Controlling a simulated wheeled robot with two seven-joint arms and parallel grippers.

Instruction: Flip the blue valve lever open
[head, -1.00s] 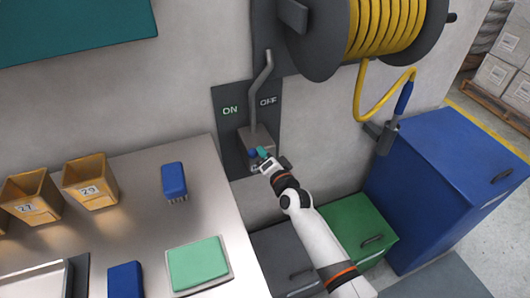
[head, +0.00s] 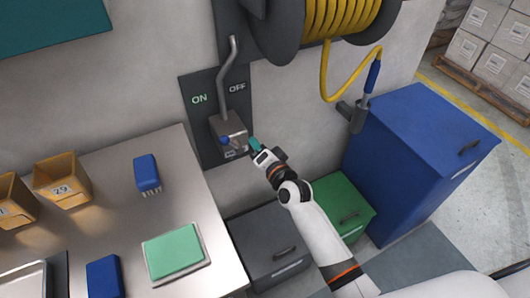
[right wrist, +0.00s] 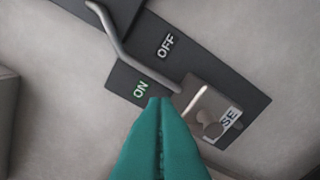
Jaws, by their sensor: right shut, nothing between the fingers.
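The box is mounted on a dark wall plate marked ON on the left and OFF on the right. In the right wrist view the box (right wrist: 200,98) shows a rounded grey-brown knob near its lower edge; no blue shows there. My right gripper (head: 254,144) has teal fingertips, shut and empty, just right of the box and apart from the blue knob. My left gripper is not in view.
A hose reel with yellow hose (head: 338,15) hangs above right. A steel table (head: 115,215) with yellow bins and blue brushes is at left. Grey, green and blue (head: 415,160) cabinets stand below and right.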

